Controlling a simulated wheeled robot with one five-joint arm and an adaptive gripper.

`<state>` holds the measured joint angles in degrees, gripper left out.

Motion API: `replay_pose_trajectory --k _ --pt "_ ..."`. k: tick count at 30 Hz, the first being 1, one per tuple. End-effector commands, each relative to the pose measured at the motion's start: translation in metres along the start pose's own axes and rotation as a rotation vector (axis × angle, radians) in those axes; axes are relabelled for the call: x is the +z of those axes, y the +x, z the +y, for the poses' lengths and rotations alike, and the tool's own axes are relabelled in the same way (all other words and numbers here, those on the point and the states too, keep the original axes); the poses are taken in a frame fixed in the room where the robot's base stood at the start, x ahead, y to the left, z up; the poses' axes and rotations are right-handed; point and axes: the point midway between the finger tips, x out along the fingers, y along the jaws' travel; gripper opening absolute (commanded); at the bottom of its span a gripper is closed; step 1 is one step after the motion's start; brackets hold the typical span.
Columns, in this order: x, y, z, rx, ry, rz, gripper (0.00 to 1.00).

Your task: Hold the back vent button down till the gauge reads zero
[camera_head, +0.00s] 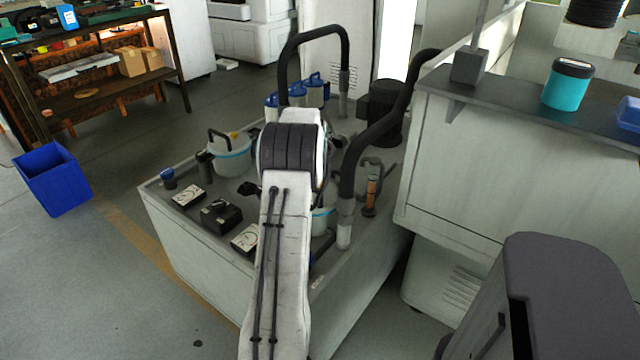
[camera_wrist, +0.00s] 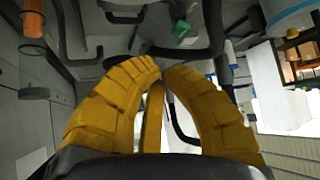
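Two white-faced gauges, a rear one (camera_head: 187,195) and a front one (camera_head: 245,238), sit on the grey cabinet top (camera_head: 160,200) in the head view. A black box (camera_head: 220,215) stands between them. The needles are too small to read, and I cannot pick out the back vent button for sure. In the wrist view a small green part (camera_wrist: 180,28) sits on a dark fitting just beyond my fingertips. My gripper (camera_wrist: 161,66) has its yellow fingers brought together at the tips, with nothing visible between them. My arm mostly hides the gripper in the head view.
A white pot with a blue rim (camera_head: 232,155) and blue-topped canisters (camera_head: 317,88) stand behind on the cabinet. A thick black hose (camera_head: 375,130) rises on the right. An orange-handled part (camera_head: 371,192) stands near it. A blue bin (camera_head: 53,178) is on the floor left.

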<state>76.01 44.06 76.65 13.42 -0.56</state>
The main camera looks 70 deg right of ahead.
Motion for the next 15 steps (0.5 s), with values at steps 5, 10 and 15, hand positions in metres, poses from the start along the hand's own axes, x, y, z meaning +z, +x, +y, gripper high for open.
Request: replay_pose_trajectory --k 5,10,15 --pt "0.019 0.018 0.0 0.0 0.0 -0.002 0.0" --pt "0.032 0.031 0.0 0.0 0.0 0.0 0.0" --pt "0.039 0.038 0.0 0.0 0.0 0.0 0.0"
